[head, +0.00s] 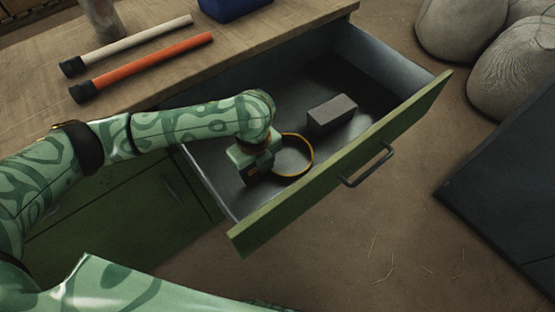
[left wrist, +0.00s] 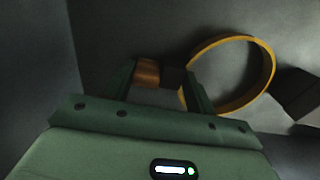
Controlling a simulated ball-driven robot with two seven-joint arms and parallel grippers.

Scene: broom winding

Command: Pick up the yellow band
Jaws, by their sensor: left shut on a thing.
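The yellow band (head: 311,160) is a thin ring inside the open drawer, near its front panel. In the left wrist view the band (left wrist: 272,70) stands out to the right of my fingers as a full loop. My left gripper (head: 262,166) is down in the drawer at the band's left side. My right gripper is not in view.
A grey block (head: 332,115) lies in the drawer right of the band. The green drawer front (head: 340,165) with its dark handle (head: 368,167) bounds the near side. An orange rod (head: 150,63) and a pale rod (head: 130,46) lie on the wooden top. Sacks (head: 465,30) stand at right.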

